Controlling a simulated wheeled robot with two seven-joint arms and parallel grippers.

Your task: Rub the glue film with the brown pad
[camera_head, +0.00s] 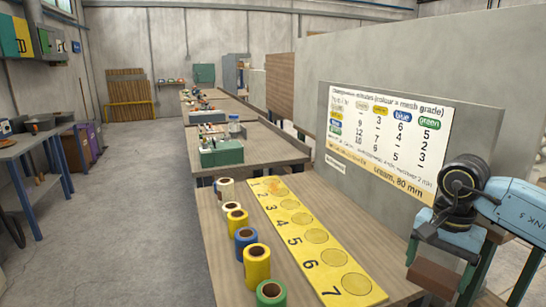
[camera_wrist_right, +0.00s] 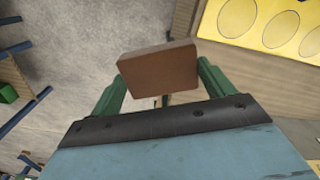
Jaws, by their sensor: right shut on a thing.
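The brown pad (camera_head: 434,278) is a small flat block between the green fingers of my right gripper (camera_head: 440,268), at the lower right of the head view. In the right wrist view the pad (camera_wrist_right: 158,70) sits tilted between both fingers, apart from the board. The long yellow board (camera_head: 317,250) lies on the table with numbered round spots. A small orange patch (camera_head: 277,188) shows near its far end, by numbers 1 and 2; I cannot tell whether it is the glue film. My left gripper is not in view.
Several tape rolls stand along the board's left side, including a green one (camera_head: 271,293), a yellow one (camera_head: 257,265) and a blue one (camera_head: 245,241). A white chart (camera_head: 385,140) hangs on a grey panel behind the table (camera_head: 222,245). A green box (camera_head: 221,153) is on a farther table.

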